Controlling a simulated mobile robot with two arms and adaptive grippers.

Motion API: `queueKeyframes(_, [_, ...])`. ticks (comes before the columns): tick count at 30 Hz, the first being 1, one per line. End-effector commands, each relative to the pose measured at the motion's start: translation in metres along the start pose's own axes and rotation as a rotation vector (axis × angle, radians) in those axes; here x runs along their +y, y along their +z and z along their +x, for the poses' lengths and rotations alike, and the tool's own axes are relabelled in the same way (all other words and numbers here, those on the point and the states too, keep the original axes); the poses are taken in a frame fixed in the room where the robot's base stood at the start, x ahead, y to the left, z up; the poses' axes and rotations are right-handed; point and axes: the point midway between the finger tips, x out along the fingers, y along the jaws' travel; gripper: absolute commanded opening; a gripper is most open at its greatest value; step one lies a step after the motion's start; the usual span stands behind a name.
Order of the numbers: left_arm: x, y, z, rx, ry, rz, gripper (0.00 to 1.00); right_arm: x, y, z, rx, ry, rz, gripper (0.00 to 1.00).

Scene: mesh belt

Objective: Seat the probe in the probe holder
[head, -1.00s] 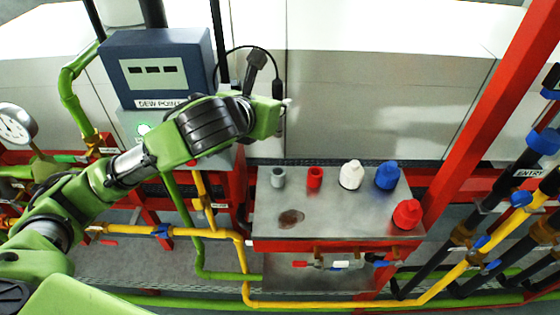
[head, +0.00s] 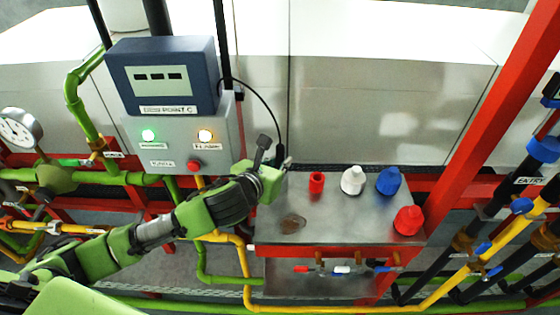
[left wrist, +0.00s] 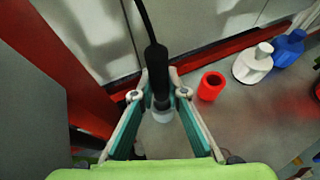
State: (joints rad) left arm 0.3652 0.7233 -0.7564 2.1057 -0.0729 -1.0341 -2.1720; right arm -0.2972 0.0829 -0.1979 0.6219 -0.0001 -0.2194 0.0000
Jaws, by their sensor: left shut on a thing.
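The probe (left wrist: 156,70) is black and hangs on a black cable; in the head view it shows as a dark piece (head: 279,153) at my left gripper (head: 285,163). In the left wrist view my left gripper (left wrist: 161,93) is shut on the probe, one finger on each side. The pale grey probe holder (left wrist: 162,116) shows directly below the probe's lower end. I cannot tell whether the tip is inside it or just above it. In the head view the holder is hidden behind my left gripper. My right gripper is not in view.
A red cup (head: 316,182), a white stepped piece (head: 352,180), a blue one (head: 388,180) and a red one (head: 408,220) stand on the metal shelf (head: 340,225). The dew point meter (head: 163,78) stands behind left, above a grey button box (head: 176,145).

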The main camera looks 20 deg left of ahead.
Motion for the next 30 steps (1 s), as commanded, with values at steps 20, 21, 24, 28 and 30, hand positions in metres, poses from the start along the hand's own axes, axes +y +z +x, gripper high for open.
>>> queueKeyframes(20, [0.000, -0.001, 0.001, -0.001, 0.000, 0.000, 0.30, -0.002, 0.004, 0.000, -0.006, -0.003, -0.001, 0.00])
queueKeyframes(21, [0.000, 0.000, 0.000, -0.001, 0.000, -0.001, 0.30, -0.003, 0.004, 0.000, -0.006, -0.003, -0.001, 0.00])
queueKeyframes(24, [0.000, 0.001, -0.005, -0.001, 0.000, 0.001, 0.30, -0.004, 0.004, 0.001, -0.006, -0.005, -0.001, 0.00])
queueKeyframes(28, [0.000, 0.000, -0.023, -0.003, -0.001, 0.002, 0.30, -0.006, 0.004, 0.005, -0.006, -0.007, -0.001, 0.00])
queueKeyframes(30, [0.000, 0.000, -0.037, -0.002, -0.001, 0.003, 0.30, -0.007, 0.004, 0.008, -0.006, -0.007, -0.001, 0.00])
